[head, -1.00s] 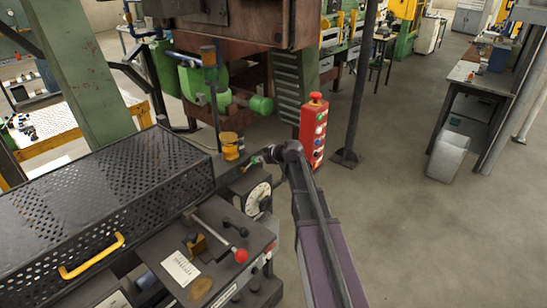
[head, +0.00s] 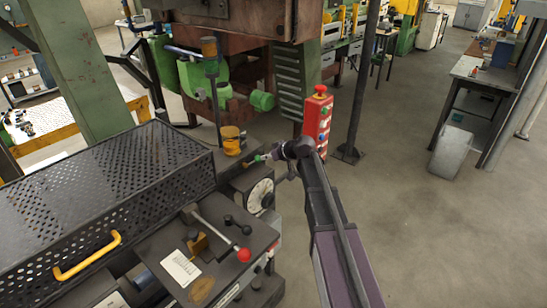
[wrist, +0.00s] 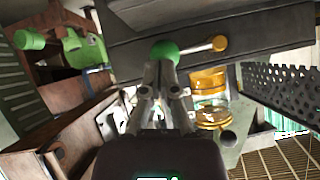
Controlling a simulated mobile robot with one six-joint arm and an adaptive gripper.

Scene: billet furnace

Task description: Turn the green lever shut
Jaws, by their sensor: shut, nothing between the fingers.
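The green lever (head: 260,158) sits on the dark machine's end, just above a white dial. In the wrist view its round green knob (wrist: 164,51) is at upper centre, and a short arm runs right to a brass-coloured hub (wrist: 218,43). My gripper (head: 270,156) is beside the knob in the head view. In the wrist view my gripper (wrist: 163,72) is shut and empty, its fingertips just below the knob and overlapping its lower edge. I cannot tell whether they touch it. In the head view, the fingertips are too small to make out.
A yellow cup-like part (head: 231,140) stands close behind the lever. A perforated black cover (head: 110,180) lies left, and a red-knobbed lever (head: 243,254) nearer. A red button box (head: 317,120) stands behind my arm.

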